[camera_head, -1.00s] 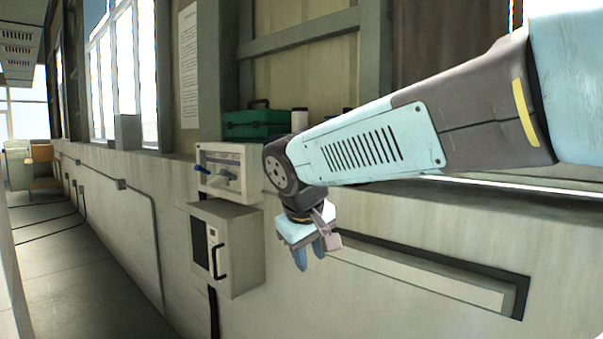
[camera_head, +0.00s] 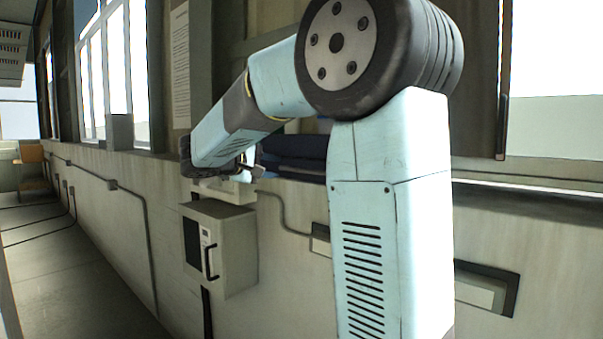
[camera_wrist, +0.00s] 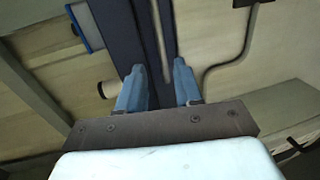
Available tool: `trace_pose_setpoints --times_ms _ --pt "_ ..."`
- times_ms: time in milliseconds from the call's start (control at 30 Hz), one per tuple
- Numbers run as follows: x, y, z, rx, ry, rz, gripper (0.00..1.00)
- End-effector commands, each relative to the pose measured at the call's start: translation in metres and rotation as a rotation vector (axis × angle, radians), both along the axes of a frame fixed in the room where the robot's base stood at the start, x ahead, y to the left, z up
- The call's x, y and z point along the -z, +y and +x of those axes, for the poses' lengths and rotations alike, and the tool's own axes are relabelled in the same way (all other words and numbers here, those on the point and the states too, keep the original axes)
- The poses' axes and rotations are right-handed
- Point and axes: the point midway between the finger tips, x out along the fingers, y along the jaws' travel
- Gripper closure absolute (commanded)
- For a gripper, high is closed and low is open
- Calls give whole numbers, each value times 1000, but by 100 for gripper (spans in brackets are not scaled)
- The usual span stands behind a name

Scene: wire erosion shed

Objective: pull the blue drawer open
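A dark blue layered unit (camera_head: 295,152), which looks like the blue drawer, sits on the sill, partly hidden by my arm. In the wrist view, a dark blue surface (camera_wrist: 112,25) runs up the picture beyond my fingers, with a thin grey bar (camera_wrist: 158,40) along it that may be a handle. My gripper (camera_wrist: 160,88) is open, its two blue fingers on either side of the line of that bar. I cannot tell whether they touch it. In the head view my gripper (camera_head: 256,160) is small and mostly hidden beside the unit's left end.
Below the sill a grey wall box (camera_head: 230,255) with a black handle sticks out. A pale panel box (camera_head: 236,191) above it is partly covered by my arm. A wall recess (camera_head: 485,290) lies at right.

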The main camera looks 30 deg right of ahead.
Motion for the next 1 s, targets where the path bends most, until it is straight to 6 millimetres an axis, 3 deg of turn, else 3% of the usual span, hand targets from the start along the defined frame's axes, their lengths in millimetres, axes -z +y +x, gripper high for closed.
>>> trace_pose_setpoints --times_ms 600,800,1000 --pt "21 -94 33 3 2 3 65" --pt "25 -114 40 1 1 3 65" --pt "27 -121 43 0 1 3 65"
